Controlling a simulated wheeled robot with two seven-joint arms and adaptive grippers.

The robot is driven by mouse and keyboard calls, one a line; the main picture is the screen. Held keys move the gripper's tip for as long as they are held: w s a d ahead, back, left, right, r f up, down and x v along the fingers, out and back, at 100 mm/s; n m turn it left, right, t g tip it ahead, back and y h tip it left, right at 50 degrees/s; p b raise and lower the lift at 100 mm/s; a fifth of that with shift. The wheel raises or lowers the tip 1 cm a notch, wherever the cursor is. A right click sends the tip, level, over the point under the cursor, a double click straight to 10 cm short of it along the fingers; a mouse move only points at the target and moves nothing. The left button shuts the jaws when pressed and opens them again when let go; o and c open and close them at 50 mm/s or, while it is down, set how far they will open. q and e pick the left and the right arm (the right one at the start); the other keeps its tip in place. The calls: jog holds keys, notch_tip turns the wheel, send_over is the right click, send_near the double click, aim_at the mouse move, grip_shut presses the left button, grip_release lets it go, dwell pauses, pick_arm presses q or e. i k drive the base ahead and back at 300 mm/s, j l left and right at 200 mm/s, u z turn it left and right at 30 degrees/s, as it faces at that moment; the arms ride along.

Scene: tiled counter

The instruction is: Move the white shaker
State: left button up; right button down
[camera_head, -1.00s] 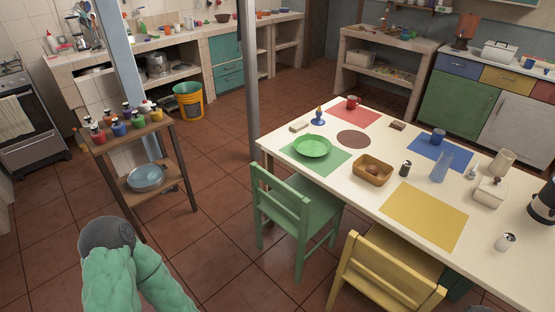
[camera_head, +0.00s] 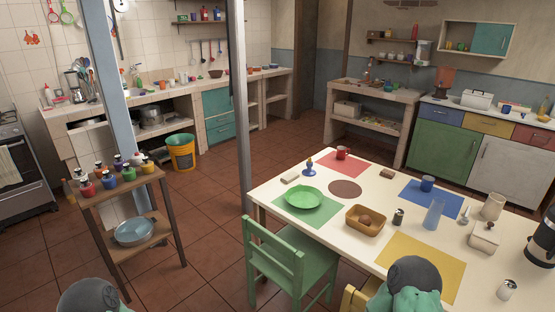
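The white shaker (camera_head: 507,289) stands upright near the front edge of the cream table (camera_head: 330,169), at the lower right of the head view. It has a grey top. A darker shaker (camera_head: 398,216) with a light top stands farther back, beside the brown basket. Rounded grey and green parts of my arms show at the bottom left and at the bottom, right of centre. Neither gripper's fingers show, so I cannot see where they are relative to the shaker.
Near the shaker are a yellow mat (camera_head: 440,284), a white box (camera_head: 484,236) and a dark flask (camera_head: 541,243). A basket (camera_head: 369,218) and a blue glass (camera_head: 434,214) stand farther back. A green chair (camera_head: 279,264) and a yellow chair (camera_head: 355,299) stand at the front.

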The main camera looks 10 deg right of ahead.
aim_at(508, 289)
jog(key=z, duration=2)
jog(key=i+l, duration=0.4)
jog(key=l, duration=0.15)
jog(key=i+l+z, duration=0.1)
jog(key=i+l, duration=0.25)
jog(key=l, duration=0.2)
jog(key=i+l, duration=0.4)
jog(key=l, duration=0.15)
jog(key=z, duration=0.05)
